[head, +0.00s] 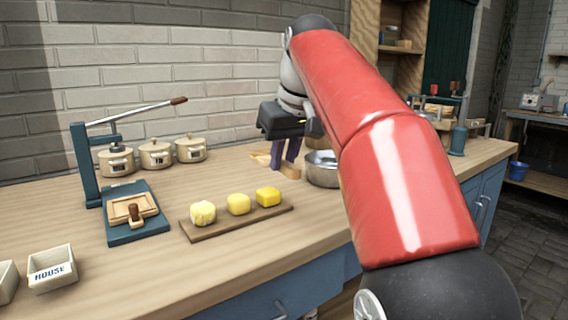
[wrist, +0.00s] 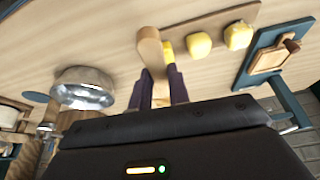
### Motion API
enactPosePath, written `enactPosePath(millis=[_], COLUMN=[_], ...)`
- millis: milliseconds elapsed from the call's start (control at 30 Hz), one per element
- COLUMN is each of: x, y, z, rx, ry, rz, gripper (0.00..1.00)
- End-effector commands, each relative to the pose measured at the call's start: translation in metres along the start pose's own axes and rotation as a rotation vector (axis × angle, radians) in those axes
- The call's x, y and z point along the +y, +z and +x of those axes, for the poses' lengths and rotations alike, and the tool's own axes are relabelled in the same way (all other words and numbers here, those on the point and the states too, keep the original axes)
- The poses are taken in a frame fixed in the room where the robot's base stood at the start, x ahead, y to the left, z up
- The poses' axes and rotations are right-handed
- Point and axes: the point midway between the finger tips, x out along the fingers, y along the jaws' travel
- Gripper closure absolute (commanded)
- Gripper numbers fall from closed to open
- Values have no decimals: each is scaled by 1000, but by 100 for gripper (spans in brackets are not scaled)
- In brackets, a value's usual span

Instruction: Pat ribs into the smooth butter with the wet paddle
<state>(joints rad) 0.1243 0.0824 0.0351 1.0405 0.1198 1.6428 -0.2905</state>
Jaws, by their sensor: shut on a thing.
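Three butter pats sit in a row on a brown board (head: 240,219). The right one (head: 268,196) is the deepest yellow and smoothest, the middle one (head: 238,204) is paler, and the left one (head: 203,213) looks lumpy. My gripper (head: 290,155) is shut on a wooden paddle (wrist: 151,48), behind and right of the board. In the wrist view the paddle partly hides the deep yellow pat (wrist: 168,50). I cannot tell whether the paddle is wet. Another pale wooden piece (head: 260,158) lies on the counter beside the gripper.
A metal bowl (head: 322,170) stands right of the gripper, partly behind my arm. A teal lever press (head: 137,222) stands left of the board. Three lidded crocks (head: 155,154) line the wall. White boxes (head: 52,271) stand front left. The counter before the board is clear.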

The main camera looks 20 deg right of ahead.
Motion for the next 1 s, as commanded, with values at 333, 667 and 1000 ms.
enactPosePath(millis=[333,667,1000], x=[0,0,0], y=[-2,2,15], z=[-5,5,36], rx=[0,0,0], ry=[0,0,1], rz=[0,0,0], gripper=[100,100,100])
